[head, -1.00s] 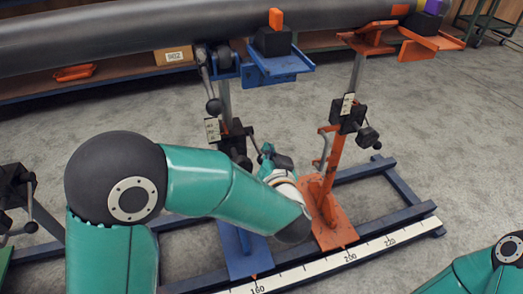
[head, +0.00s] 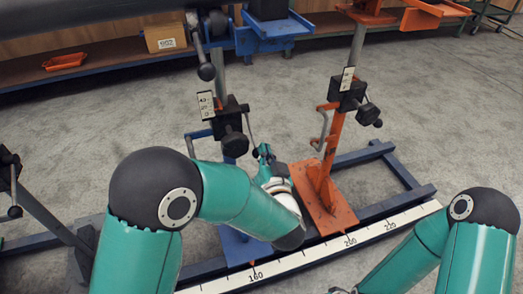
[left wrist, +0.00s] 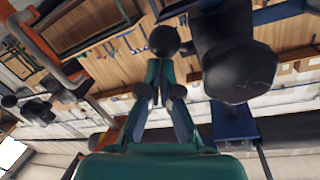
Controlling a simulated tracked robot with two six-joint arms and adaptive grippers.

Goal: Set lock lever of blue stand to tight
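The blue stand has a blue foot (head: 238,246), a grey post and a black clamp block (head: 230,112) with a large dark knob (head: 234,143). Its thin lock lever (head: 249,126) hangs down on the block's right side. My left gripper (head: 264,152) is just below and right of the lever, whose lower end I cannot make out there. In the left wrist view, a black ball (left wrist: 163,41) sits right at the tips of my left gripper (left wrist: 157,72). The fingers are together, and the ball is beyond them, not between them. The large dark knob (left wrist: 238,70) is beside it.
An orange stand (head: 327,190) stands close on the right, with its own clamp and levers. A white scale (head: 300,258) runs along the blue base rail (head: 405,205) in front. The pipe (head: 90,20) lies above. Bare floor is open at the left behind the stands.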

